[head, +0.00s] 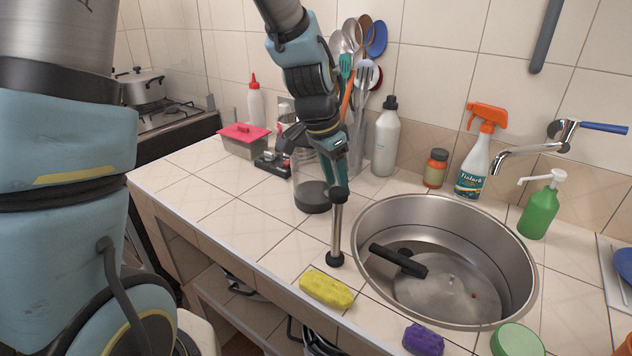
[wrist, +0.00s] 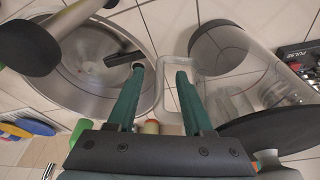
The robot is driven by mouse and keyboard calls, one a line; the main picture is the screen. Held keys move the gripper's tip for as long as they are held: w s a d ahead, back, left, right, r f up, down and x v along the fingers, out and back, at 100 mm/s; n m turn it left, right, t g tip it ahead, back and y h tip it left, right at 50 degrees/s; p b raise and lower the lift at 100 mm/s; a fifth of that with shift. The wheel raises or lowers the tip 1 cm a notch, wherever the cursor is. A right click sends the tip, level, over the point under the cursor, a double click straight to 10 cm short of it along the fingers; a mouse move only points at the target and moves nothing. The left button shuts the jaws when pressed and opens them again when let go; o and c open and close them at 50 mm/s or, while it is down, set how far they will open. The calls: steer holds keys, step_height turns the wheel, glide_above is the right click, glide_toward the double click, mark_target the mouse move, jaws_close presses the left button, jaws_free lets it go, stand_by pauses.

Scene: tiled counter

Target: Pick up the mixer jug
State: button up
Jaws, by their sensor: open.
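The mixer jug (head: 311,165) is a clear container with a dark bottom, standing upright on the counter. In the wrist view its clear body (wrist: 235,55) lies to the right, with a pale handle loop (wrist: 163,78) on its left side. My gripper (head: 336,178) is at the jug's right side in the head view, partly covering it. In the wrist view my gripper (wrist: 160,70) is open with nothing clamped. Its green fingers appear on either side of the handle's outer bar, the right one overlapping the loop. I cannot tell how deep they reach.
A metal cylinder with black ends (head: 337,225) stands close in front of my gripper. The round sink (head: 450,285) with a black-handled item is to the right. A yellow sponge (head: 326,289) lies near the front edge. A white bottle (head: 385,140) and utensils stand behind.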

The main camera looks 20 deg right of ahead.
steer(key=shift+x, duration=0.8)
jaws_close()
stand_by(0.9)
